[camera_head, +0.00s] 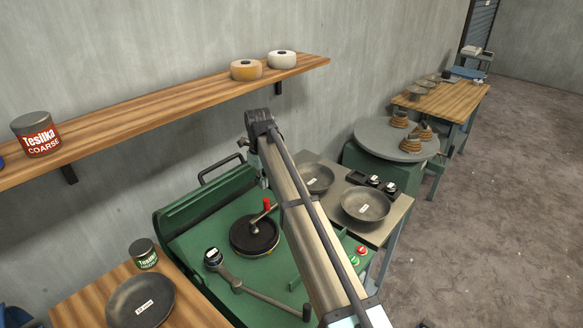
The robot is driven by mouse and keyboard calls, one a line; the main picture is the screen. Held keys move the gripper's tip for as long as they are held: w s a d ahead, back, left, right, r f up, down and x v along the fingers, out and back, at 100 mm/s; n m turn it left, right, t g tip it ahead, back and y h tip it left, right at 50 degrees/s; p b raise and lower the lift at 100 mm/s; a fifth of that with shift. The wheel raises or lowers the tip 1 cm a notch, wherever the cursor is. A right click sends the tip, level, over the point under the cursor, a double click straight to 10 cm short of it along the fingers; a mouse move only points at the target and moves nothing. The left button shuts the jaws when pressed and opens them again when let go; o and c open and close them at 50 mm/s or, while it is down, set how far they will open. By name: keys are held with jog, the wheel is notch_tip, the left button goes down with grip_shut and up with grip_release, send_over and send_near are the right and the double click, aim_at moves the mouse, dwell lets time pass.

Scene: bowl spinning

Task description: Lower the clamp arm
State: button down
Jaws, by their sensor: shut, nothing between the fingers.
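The green machine (190,246) stands against the wall, with a dark round disc (240,240) on its top. A short lever with a red knob (267,203) slants up over the disc. A long grey bar (262,294) runs along the front from a dark round head (213,257) to the lower right. I cannot tell for sure which of these is the clamp arm. My gripper (264,184) points down above the red knob, shut and empty, and seems apart from it. My arm crosses the picture from the lower right and hides part of the machine's right side.
A grey side table (340,226) with bowls (365,204) stands right of the machine. A wooden table (185,310) at lower left holds another bowl (141,301) and a can (143,254). A wooden shelf (150,112) juts out at the back. Floor at right is clear.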

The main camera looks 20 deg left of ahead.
notch_tip(320, 180, up, 10)
jog(key=p, duration=0.4)
dwell(0.4)
jog(key=shift+f, duration=0.15)
jog(key=d+f+n, duration=0.5)
jog(key=d+f, duration=0.6)
jog(key=d, duration=0.5)
jog(key=d+f+n, duration=0.5)
jog(key=d+f, duration=0.7)
jog(key=d, duration=0.4)
jog(key=s+d+f+n, duration=0.65)
jog(key=s+d, duration=0.25)
jog(key=d, duration=0.4)
jog(key=s+d+f+n, duration=0.5)
jog(key=s+d+f, duration=0.3)
jog(key=d, duration=0.4)
jog(key=s+f+g+b, duration=0.6)
jog(key=s+f+b, duration=0.4)
jog(key=s+f, duration=1.6)
jog(key=s, duration=0.3)
jog(key=shift+s+f+g, duration=0.25)
jog(key=shift+s+g, duration=0.15)
